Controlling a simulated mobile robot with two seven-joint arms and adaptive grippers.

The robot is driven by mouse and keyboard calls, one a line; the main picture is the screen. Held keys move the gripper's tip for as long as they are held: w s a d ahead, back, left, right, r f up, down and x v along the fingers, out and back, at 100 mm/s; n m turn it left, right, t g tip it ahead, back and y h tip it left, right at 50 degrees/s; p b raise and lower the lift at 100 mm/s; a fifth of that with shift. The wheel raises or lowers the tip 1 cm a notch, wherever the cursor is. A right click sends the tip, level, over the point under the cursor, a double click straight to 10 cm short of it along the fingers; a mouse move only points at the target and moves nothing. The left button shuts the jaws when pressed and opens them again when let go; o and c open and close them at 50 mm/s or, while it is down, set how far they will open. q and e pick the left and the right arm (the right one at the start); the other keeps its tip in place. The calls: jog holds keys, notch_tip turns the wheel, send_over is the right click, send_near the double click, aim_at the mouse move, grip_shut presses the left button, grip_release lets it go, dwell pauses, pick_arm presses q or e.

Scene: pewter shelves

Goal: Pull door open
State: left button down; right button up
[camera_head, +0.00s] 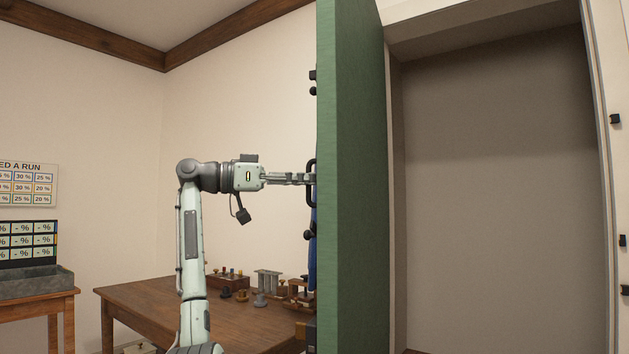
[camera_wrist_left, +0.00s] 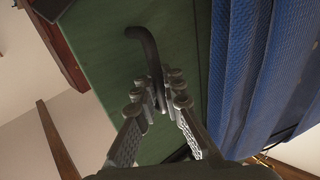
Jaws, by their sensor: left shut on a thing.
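The green door (camera_head: 352,180) stands open, seen nearly edge-on in the head view. Its dark handle (camera_head: 312,190) is on the left-hand face. My left gripper (camera_head: 306,179) reaches in from the left and is shut on the handle. In the left wrist view, the fingers of my left gripper (camera_wrist_left: 164,95) close around the black curved handle (camera_wrist_left: 147,45) against the green door face (camera_wrist_left: 95,55). The fingers hide part of the handle. My right gripper is in neither view.
The doorway right of the door is open, with a plain wall (camera_head: 500,200) inside. A blue cloth-like thing (camera_wrist_left: 250,70) hangs beside the handle. A wooden table (camera_head: 150,300) with small items stands behind my left arm. A grey tray (camera_head: 35,282) sits far left.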

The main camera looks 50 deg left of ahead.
pick_arm(q)
jog(key=shift+s, duration=0.1)
jog(key=c, duration=1.6)
grip_release()
jog(key=shift+s, duration=0.1)
jog(key=v, duration=1.2)
